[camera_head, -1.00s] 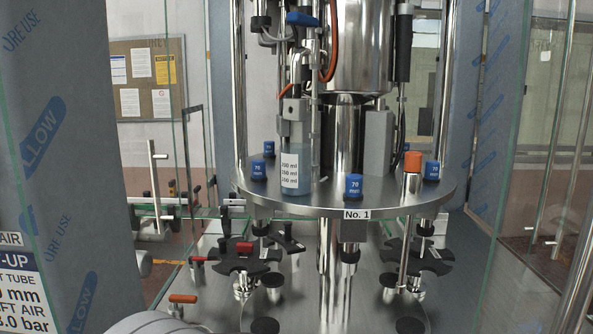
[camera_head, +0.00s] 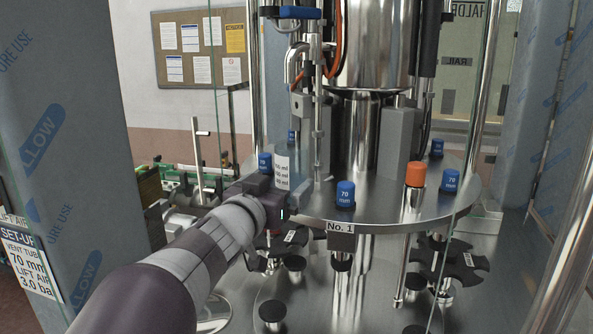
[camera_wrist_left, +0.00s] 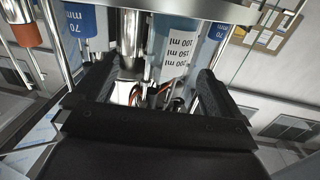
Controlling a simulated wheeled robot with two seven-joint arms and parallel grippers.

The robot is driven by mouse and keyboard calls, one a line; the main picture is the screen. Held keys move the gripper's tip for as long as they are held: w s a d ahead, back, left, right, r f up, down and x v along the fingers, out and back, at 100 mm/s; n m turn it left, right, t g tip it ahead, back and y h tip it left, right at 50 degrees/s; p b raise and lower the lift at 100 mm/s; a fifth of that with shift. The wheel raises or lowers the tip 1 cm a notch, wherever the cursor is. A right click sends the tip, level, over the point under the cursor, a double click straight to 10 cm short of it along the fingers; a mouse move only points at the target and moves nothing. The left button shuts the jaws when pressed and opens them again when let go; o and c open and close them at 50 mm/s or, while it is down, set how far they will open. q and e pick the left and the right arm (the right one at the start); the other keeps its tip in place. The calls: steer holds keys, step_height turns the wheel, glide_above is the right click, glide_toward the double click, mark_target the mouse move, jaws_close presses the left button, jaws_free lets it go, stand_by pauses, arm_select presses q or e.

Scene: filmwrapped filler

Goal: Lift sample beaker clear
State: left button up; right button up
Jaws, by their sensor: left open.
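The sample beaker (camera_head: 282,167) is a clear vessel with a white volume label. It stands on the round metal plate (camera_head: 390,210) under the filling nozzle; its lower part is hidden behind my left gripper. My left gripper (camera_head: 283,203) is at the plate's front left edge, close in front of the beaker. In the left wrist view the image is upside down; the gripper (camera_wrist_left: 155,72) is open, and the beaker (camera_wrist_left: 176,40) with bluish liquid appears between and beyond its two fingers. I cannot tell whether a finger touches it. My right gripper is not in view.
Blue 70 mm plugs (camera_head: 346,194) stand around the plate, one (camera_head: 265,162) just left of the beaker. An orange-capped post (camera_head: 415,175) is at right. Black star wheels (camera_head: 462,262) sit below. Clear guard panels and film-wrapped columns (camera_head: 50,150) flank the machine.

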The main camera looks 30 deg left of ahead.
mark_target(288, 172)
arm_select(q)
steer(key=shift+w+a+r+p, duration=0.1)
steer(key=shift+w+a+p, duration=0.3)
steer(key=shift+w+a, duration=0.8)
steer(key=w, duration=0.1)
steer(key=w+p, duration=0.1)
steer(key=w, duration=0.3)
steer(key=shift+d, duration=0.25)
steer(key=w+p, duration=0.1)
steer(key=w+a+p, duration=0.1)
steer(key=w, duration=0.1)
steer(key=shift+w+r+p, duration=0.1)
steer(key=shift+w+p, duration=0.15)
steer(key=shift+p, duration=0.1)
steer(key=shift+w+a+f, duration=0.2)
steer(key=shift+a+f, duration=0.05)
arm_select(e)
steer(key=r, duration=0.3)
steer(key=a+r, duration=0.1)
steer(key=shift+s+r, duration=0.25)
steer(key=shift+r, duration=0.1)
arm_select(q)
steer(key=shift+d, duration=0.25)
steer(key=c, duration=0.6)
steer(key=shift+d+r, duration=0.1)
steer(key=c, duration=0.6)
steer(key=shift+c, duration=0.2)
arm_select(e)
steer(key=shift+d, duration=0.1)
